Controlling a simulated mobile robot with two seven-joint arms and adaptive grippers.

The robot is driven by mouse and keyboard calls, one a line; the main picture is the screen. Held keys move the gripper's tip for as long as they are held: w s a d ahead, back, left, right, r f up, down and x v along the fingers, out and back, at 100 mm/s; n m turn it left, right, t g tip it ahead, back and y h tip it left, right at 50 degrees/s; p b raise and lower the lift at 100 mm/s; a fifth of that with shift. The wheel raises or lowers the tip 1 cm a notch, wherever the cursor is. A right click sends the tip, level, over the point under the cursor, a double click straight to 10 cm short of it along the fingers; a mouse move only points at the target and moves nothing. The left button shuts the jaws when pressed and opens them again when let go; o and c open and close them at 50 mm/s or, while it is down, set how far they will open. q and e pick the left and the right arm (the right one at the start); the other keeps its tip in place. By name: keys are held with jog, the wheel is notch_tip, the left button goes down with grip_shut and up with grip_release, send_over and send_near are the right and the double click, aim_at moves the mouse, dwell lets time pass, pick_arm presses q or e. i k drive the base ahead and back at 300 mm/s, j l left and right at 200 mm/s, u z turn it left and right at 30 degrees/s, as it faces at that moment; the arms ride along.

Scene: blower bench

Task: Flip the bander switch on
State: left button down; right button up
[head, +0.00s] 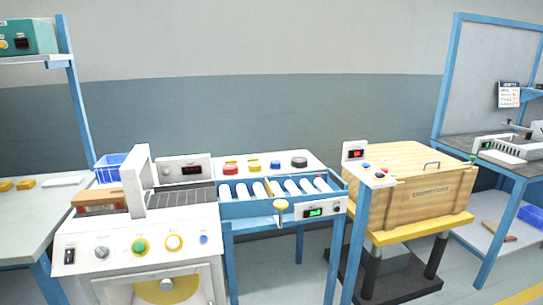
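A white machine (138,238), which looks like the bander, stands at the front left with a white arch on top. Its sloped front panel has a dark rocker switch (69,256) at the far left end. Neither of my grippers is in view.
A blue-framed roller conveyor (228,209) adjoins the machine's right side. A wooden crate (415,190) sits on a yellow-topped lift (392,237) farther right. A workbench (30,215) stands at the left and another (465,148) at the right. The space before the switch panel looks clear.

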aim_at(70, 253)
jog(key=u, duration=1.4)
